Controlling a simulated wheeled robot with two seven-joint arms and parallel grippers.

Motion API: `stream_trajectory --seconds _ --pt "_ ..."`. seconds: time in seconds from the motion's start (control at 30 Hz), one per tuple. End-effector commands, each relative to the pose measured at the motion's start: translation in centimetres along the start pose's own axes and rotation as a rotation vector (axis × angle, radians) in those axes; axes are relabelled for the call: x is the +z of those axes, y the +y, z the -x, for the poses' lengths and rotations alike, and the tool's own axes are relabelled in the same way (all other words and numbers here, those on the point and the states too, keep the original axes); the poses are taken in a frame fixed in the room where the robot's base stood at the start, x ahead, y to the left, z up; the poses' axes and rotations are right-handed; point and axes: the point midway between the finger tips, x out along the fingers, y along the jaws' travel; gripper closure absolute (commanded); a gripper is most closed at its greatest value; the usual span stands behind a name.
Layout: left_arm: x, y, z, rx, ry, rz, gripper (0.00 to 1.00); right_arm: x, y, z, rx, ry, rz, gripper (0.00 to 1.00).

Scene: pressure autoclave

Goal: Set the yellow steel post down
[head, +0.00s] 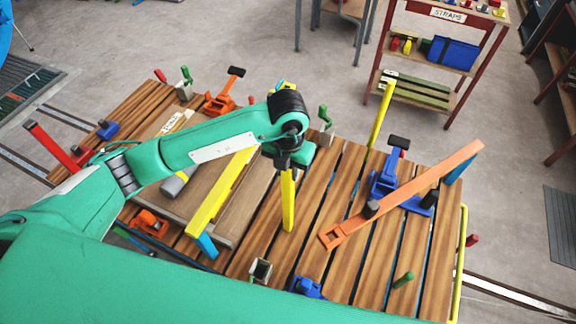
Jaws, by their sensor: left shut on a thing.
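My left gripper (289,170) hangs over the middle of the slatted wooden table, pointing down. It is shut on the yellow steel post (288,205), which stands about upright below it. The post's top is hidden by the gripper. Its lower end shows against the wooden slats (318,205); I cannot tell whether it touches them. My right gripper is not in view.
A yellow bar (222,190) lies left of the post, and an orange bar (405,193) slants across at right. Blue clamp (388,182), orange clamp (222,100) and a small open square socket (260,270) stand around. Another yellow post (380,115) rises at the back edge.

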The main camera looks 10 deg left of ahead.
Motion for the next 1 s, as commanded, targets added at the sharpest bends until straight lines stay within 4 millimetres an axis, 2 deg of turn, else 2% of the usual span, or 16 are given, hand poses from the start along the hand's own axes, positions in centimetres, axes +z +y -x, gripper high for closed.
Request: stream_trajectory --seconds 0.37,0.4,0.5,0.87,1.0 --pt "0.1 0.0 -0.6 -0.001 -0.003 -0.001 1.00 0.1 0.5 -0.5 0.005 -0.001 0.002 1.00" --pt "0.0 0.0 -0.5 0.000 -0.002 -0.001 0.67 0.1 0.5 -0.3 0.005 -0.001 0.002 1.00" --pt "0.0 0.0 -0.4 0.000 -0.002 -0.001 0.51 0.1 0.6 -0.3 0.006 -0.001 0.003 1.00" --pt "0.0 0.0 0.0 0.000 -0.002 -0.001 0.51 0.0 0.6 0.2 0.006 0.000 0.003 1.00" --pt "0.1 -0.1 1.5 -0.001 -0.007 -0.003 0.51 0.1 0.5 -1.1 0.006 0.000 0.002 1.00"
